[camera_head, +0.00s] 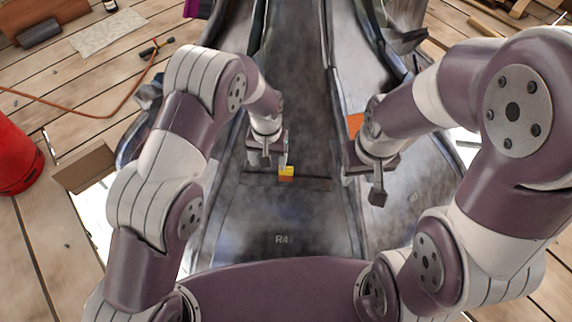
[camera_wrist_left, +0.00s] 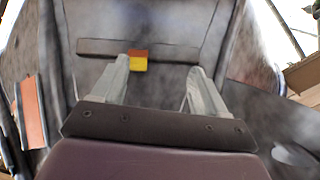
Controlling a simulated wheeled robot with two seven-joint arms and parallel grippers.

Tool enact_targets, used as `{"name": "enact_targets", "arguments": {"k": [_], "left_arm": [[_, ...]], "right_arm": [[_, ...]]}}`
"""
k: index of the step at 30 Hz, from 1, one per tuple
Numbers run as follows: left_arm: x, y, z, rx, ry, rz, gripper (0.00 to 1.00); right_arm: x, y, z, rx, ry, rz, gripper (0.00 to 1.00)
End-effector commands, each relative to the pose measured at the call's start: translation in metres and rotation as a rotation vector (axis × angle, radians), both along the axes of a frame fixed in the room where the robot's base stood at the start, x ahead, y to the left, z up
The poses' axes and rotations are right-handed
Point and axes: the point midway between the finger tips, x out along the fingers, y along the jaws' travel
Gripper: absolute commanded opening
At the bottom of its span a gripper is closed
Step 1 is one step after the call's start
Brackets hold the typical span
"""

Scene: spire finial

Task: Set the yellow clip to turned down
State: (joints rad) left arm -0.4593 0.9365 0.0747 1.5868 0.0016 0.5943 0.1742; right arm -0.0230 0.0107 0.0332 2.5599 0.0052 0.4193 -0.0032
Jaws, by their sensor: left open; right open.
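In the left wrist view the clip (camera_wrist_left: 138,62) shows an orange-red part above a yellow part, near the tip of the left-hand finger. My left gripper (camera_head: 276,163) is open and empty, just above and left of the clip; its two fingers (camera_wrist_left: 165,75) point toward the strip. Whether a finger touches the clip I cannot tell. My right gripper (camera_head: 367,186) is open and empty, over the panel's right side, away from the clip.
The dark strip (camera_head: 315,184) crosses the panel marked R4 (camera_head: 281,239). Curved metal ridges rise on both sides. An orange patch (camera_head: 355,123) lies by my right wrist.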

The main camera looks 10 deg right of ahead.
Motion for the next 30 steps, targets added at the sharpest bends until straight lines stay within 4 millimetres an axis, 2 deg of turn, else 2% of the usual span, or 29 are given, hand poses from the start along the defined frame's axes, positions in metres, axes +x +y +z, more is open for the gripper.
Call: {"name": "enact_targets", "arguments": {"k": [1,3,6,8,11,15,21,24,30], "left_arm": [[0.011,-0.018,-0.008,-0.002,-0.007,0.003,0.73],[0.026,-0.037,-0.016,-0.009,-0.024,0.026,0.73],[0.039,-0.05,-0.019,-0.016,-0.04,0.066,0.73],[0.042,-0.053,-0.022,-0.018,-0.043,0.083,0.73],[0.043,-0.053,-0.039,-0.017,-0.044,0.089,0.73],[0.042,-0.052,-0.077,-0.017,-0.043,0.088,0.73],[0.043,-0.052,-0.122,-0.019,-0.045,0.087,0.73],[0.044,-0.053,-0.135,-0.02,-0.047,0.087,0.73],[0.044,-0.053,-0.142,-0.02,-0.047,0.087,0.73]], "right_arm": [[0.0,0.0,0.007,0.0,0.0,0.0,0.44],[0.0,0.0,0.008,0.0,0.0,0.0,0.44],[0.0,0.0,0.008,0.0,0.0,0.0,0.44],[0.0,0.0,0.005,0.0,0.0,0.0,0.44],[0.0,0.0,-0.003,0.0,0.0,0.0,0.44],[0.0,0.0,-0.017,0.0,0.001,0.0,0.44],[0.0,0.0,-0.033,0.0,0.0,0.0,0.44],[0.0,0.0,-0.038,0.0,0.0,0.0,0.44],[0.0,0.0,-0.039,0.0,0.0,0.0,0.44]]}}
